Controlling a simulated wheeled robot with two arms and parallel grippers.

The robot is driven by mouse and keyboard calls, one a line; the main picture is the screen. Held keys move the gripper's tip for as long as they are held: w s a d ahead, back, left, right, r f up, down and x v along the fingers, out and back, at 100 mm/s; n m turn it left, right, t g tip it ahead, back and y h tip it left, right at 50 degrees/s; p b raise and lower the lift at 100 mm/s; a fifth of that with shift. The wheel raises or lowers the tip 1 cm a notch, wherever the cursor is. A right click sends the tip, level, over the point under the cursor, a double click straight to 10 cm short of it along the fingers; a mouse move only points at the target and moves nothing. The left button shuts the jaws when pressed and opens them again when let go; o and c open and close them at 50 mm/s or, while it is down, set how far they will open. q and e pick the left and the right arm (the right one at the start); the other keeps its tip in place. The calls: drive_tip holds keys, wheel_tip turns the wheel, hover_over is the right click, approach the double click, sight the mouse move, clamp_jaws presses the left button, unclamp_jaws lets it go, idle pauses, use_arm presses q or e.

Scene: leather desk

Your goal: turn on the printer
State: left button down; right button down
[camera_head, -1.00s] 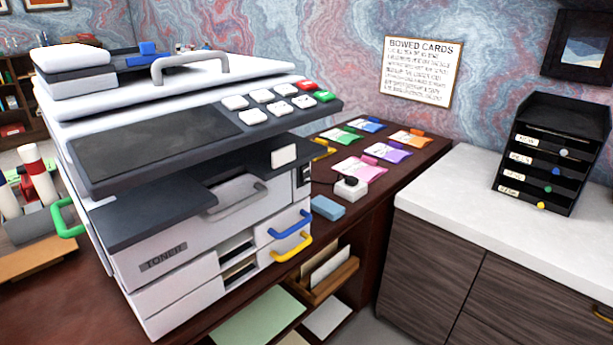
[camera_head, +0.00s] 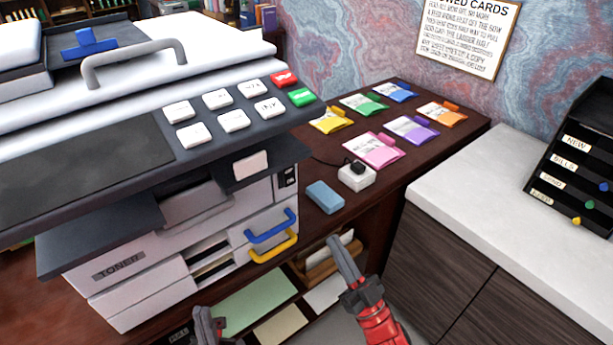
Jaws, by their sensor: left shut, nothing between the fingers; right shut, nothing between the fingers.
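The printer (camera_head: 140,250) is a large white and grey machine filling the left of the head view. Its dark control panel (camera_head: 160,103) carries several white buttons, a red button (camera_head: 284,78) and a green button (camera_head: 301,97) at the right end. A small black switch plate (camera_head: 288,179) is on its front right, above a blue handle (camera_head: 271,227) and a yellow handle (camera_head: 273,246). My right gripper (camera_head: 338,248) is shut and empty, below and right of the printer's handles, apart from them. My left gripper (camera_head: 208,320) is shut and empty at the bottom edge, partly cut off.
A white socket block (camera_head: 357,177) with a black plug and a blue block (camera_head: 325,197) lie on the dark desk (camera_head: 455,145). Several coloured card packets lie behind them. A white-topped cabinet (camera_head: 480,200) stands right, with a black tray rack (camera_head: 580,165) on it.

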sight(290, 178)
drive_tip(key=shift+s+a, duration=0.15)
drive_tip(key=shift+a, duration=0.05)
drive_tip(key=shift+r, duration=0.1)
drive_tip(key=shift+w+a+f+p+x, duration=0.15)
drive_tip(key=shift+w+f+p+x, duration=0.2)
drive_tip(key=shift+x, duration=1.8)
drive_tip(key=shift+w+a+f+p+x, duration=0.2)
drive_tip(key=shift+f+p+x, duration=0.15)
drive_tip(key=shift+x, duration=1.75)
drive_tip(key=shift+w+a+f+p+x, duration=0.25)
drive_tip(key=shift+f+x, duration=0.2)
drive_tip(key=shift+x, duration=1.7)
drive_tip(key=shift+s+d, duration=0.1)
